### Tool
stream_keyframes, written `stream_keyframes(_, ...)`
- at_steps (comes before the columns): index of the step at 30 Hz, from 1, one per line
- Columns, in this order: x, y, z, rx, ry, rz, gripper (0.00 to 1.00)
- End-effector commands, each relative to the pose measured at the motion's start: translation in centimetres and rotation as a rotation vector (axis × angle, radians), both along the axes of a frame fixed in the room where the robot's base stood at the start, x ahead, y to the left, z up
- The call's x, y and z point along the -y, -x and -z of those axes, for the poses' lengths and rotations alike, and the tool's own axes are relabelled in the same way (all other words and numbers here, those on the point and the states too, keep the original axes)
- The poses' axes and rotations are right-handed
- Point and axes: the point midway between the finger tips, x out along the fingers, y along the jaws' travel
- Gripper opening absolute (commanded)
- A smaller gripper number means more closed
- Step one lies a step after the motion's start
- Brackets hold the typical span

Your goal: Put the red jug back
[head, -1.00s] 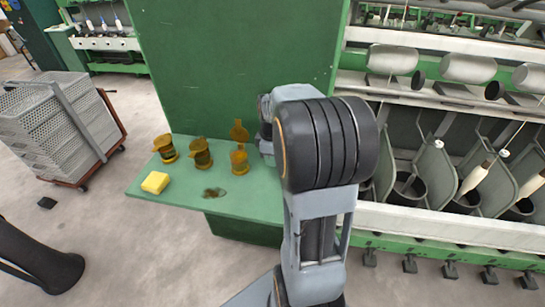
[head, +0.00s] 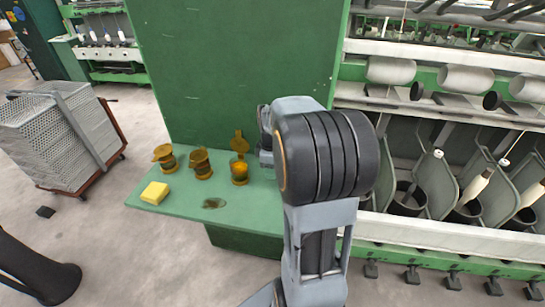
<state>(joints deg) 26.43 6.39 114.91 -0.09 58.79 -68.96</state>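I see no red jug in the head view. On the green shelf (head: 250,215) stand three amber jugs or jars: a left one (head: 167,162), a middle one (head: 201,169) and a right one (head: 239,175). The left and middle ones have lids tilted over their tops. The right one has its lid standing upright and something orange showing inside. A yellow block (head: 155,192) lies at the shelf's front left, and a dark flat patch (head: 214,203) lies in front of the jars.
A green panel (head: 235,75) rises behind the shelf. A spinning machine with grey rollers (head: 466,80) and dark cans (head: 466,210) fills the right side. A grey perforated crate (head: 60,140) stands on a cart at left. The floor (head: 150,250) before the shelf is mostly clear.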

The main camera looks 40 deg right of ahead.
Motion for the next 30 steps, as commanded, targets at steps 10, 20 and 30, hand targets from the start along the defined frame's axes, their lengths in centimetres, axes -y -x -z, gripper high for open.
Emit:
stream_keyframes(10, 0.0, -0.1, -6.2, 0.006, 0.003, 0.000, 0.39)
stream_keyframes(20, 0.0, -0.1, -10.9, 0.003, 0.002, 0.000, 0.39)
stream_keyframes(30, -8.6, 3.3, -10.9, 0.166, 0.020, 0.286, 0.39)
